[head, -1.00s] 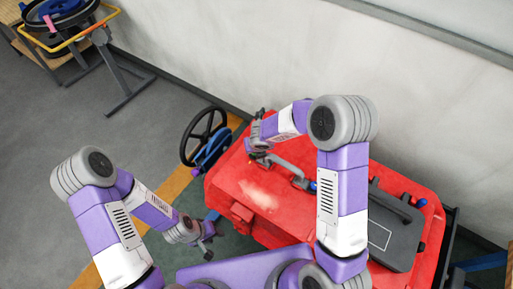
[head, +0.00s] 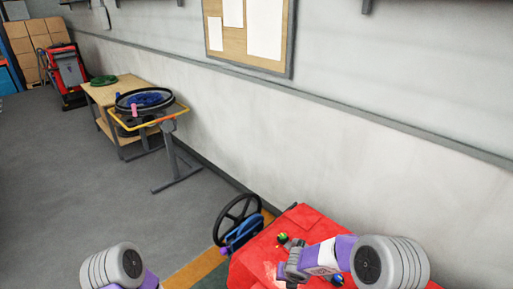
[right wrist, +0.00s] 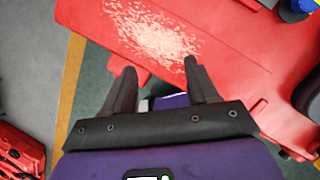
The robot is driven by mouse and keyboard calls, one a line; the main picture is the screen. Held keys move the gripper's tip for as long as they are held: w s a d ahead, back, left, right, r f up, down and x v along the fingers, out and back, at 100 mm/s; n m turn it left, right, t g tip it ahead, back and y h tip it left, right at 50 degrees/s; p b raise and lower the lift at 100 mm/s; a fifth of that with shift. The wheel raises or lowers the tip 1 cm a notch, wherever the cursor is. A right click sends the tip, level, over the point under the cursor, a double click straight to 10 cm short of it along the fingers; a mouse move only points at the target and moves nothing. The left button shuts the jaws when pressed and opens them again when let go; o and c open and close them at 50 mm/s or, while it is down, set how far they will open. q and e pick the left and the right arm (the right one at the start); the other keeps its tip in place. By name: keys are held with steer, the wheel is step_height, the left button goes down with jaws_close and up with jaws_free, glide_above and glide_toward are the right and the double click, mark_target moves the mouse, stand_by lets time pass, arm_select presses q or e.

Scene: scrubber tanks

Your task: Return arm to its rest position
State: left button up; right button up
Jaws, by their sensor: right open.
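My right arm comes in from the right in the head view, over the red scrubber tank (head: 305,222). My right gripper (head: 284,272) is small there, above the red top near the lower edge. In the right wrist view my right gripper (right wrist: 160,66) is open, its two dark fingers apart with nothing between them. The red tank (right wrist: 235,75) with a pale worn patch fills much of that view beyond the fingers. Of my left arm only a grey joint and a bit of purple link show at the lower left of the head view; the left gripper is out of frame.
A black handwheel on a blue mount (head: 238,222) stands beside the tank's left end. A stand with a yellow rail (head: 172,112) and a wooden table (head: 100,95) are along the wall. A red and grey machine (head: 68,75) is far left. The grey floor (head: 90,180) is open.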

steer(key=f+m, duration=0.1)
steer(key=s+f+m+g+y, duration=0.1)
steer(key=f+m, duration=0.1)
steer(key=a+f+m, duration=0.1)
steer(key=m, duration=0.1)
steer(key=shift+s+f+g, duration=0.3)
steer(key=shift+s+g, duration=0.1)
steer(key=s+f+m+g+y, duration=0.1)
steer(key=s+f+m, duration=0.3)
steer(key=s+m, duration=0.9)
steer(key=s+f+m+g+y, duration=0.15)
steer(key=s+f+m, duration=0.35)
steer(key=m, duration=1.3)
arm_select(q)
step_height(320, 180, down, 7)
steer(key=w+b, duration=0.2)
steer(key=b, duration=0.4)
steer(key=shift+b, duration=0.35)
arm_select(e)
steer(key=shift+m+t, duration=0.4)
steer(key=shift+t, duration=0.05)
steer(key=f, duration=0.3)
steer(key=s+f, duration=0.1)
steer(key=f, duration=0.1)
steer(key=shift+f, duration=0.25)
